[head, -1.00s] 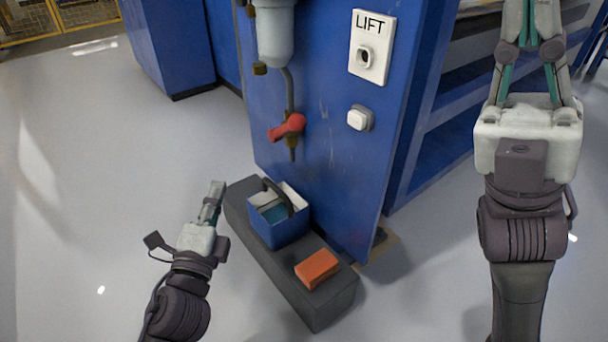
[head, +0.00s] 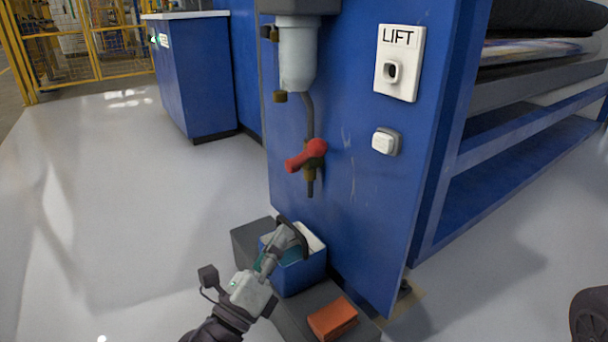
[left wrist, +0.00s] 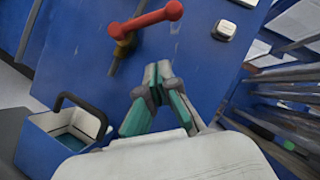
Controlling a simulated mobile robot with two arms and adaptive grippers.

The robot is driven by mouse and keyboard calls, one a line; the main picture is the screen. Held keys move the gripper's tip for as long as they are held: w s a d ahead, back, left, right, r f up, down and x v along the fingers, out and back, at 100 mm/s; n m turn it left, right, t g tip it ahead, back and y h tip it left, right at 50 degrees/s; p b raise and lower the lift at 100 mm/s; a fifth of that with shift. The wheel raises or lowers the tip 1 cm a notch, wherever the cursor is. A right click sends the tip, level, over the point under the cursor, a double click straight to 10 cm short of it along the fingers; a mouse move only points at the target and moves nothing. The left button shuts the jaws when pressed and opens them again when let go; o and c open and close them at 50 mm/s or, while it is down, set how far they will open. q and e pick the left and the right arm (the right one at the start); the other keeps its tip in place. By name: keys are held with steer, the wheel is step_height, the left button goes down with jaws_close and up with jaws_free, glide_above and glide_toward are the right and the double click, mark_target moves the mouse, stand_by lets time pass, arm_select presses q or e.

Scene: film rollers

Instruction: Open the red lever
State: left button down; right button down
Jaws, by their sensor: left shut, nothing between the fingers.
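The red lever (head: 306,155) sits on a brass valve on the side of the blue machine, below a clear filter bowl. It slants down to the left in the head view. In the left wrist view the red lever (left wrist: 146,20) is at the top, beyond the fingertips. My left gripper (head: 284,236) is shut and empty, below the lever and in front of the blue caddy. In the left wrist view its fingertips (left wrist: 157,72) meet, pointing toward the machine panel, apart from the lever.
A blue caddy (head: 302,275) with a dark handle and an orange brick (head: 332,318) rest on a dark grey block (head: 252,240) below the lever. A LIFT switch plate (head: 399,62) and a white button (head: 386,141) are right of the lever. Floor left is clear.

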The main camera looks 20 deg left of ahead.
arm_select(q)
steer(key=p, duration=0.5)
glide_toward(304, 157)
steer(key=w+d, duration=0.5)
steer(key=shift+w+a+r+p, duration=0.75)
steer(key=shift+w+a+r, duration=0.05)
steer(key=shift+a, duration=0.2)
